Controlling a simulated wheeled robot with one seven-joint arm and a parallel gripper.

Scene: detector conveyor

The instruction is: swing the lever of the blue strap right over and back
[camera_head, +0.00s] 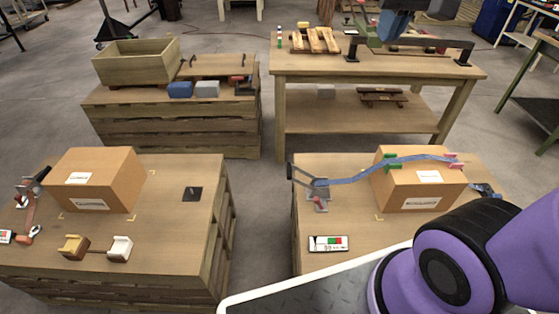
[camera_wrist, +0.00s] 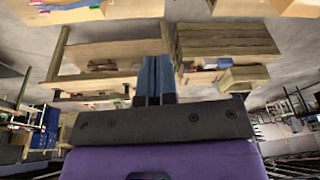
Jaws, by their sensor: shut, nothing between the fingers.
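The blue strap (camera_head: 352,178) runs over the top of a cardboard box (camera_head: 412,190) on the right pallet stack in the head view. At its left end sits a grey ratchet (camera_head: 318,186) on the pallet top.
A green (camera_head: 391,161) and a pink corner piece (camera_head: 455,160) sit under the strap. A label card (camera_head: 328,243) lies in front of the ratchet. A floor gap (camera_head: 262,200) separates the stacks.

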